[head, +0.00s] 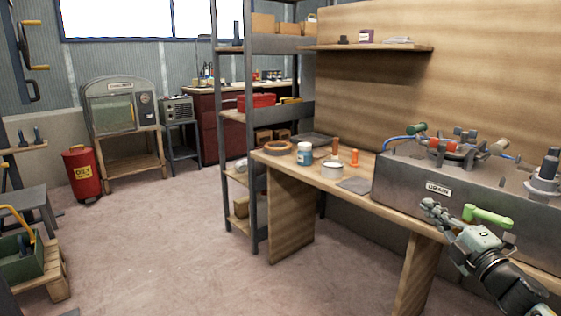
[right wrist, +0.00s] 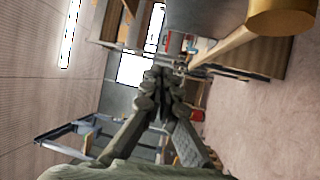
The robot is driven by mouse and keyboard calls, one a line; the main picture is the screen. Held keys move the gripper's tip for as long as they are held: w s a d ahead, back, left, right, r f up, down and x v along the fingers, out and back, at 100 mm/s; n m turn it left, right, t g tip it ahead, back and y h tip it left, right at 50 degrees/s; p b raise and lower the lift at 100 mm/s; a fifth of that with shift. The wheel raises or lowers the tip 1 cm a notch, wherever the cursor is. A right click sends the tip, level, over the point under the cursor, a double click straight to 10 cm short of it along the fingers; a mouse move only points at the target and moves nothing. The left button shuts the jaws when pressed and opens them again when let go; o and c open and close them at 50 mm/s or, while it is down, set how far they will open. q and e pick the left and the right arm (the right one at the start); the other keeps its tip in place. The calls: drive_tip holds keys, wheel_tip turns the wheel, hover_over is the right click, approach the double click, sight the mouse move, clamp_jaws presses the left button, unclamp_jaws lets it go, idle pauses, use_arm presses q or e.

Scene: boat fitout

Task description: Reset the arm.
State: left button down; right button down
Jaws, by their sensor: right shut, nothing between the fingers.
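My right gripper (head: 432,210) is at the lower right of the head view, in front of the grey metal box marked DRAIN (head: 440,188). Its fingers are together with nothing between them, and they also show closed in the right wrist view (right wrist: 160,82). A green lever handle (head: 487,215) shows just behind and above my right wrist; whether they touch cannot be told. My left gripper is not in view.
The wooden workbench (head: 275,160) holds a blue-and-white jar (head: 305,153), a light round tin (head: 332,170) and an orange bottle (head: 354,158). A shelf rack (head: 249,130) stands behind its left end. A red bin (head: 82,173) stands far left. The floor between is clear.

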drive_tip(key=s+f+m+g+h, duration=0.25)
drive_tip(key=s+f+m, duration=0.25)
drive_tip(key=f, duration=0.4)
drive_tip(key=s+f+m+g+h, duration=0.2)
drive_tip(key=s+f+m+g, duration=0.15)
drive_tip(key=f, duration=0.65)
drive_tip(key=s+f+m+g+h, duration=0.25)
drive_tip(key=s+f+m, duration=0.35)
drive_tip(key=f, duration=0.3)
drive_tip(key=s+a+f+m+g, duration=0.2)
drive_tip(key=s+f, duration=0.4)
drive_tip(key=s, duration=0.4)
drive_tip(key=s+a+f+m+g+y, duration=0.1)
drive_tip(key=s+a+f+g, duration=0.4)
drive_tip(key=s, duration=0.6)
wheel_tip(320, 180, down, 3)
drive_tip(key=shift+r+m+g, duration=0.2)
drive_tip(key=shift+m+g, duration=0.15)
drive_tip(key=shift+m, duration=0.2)
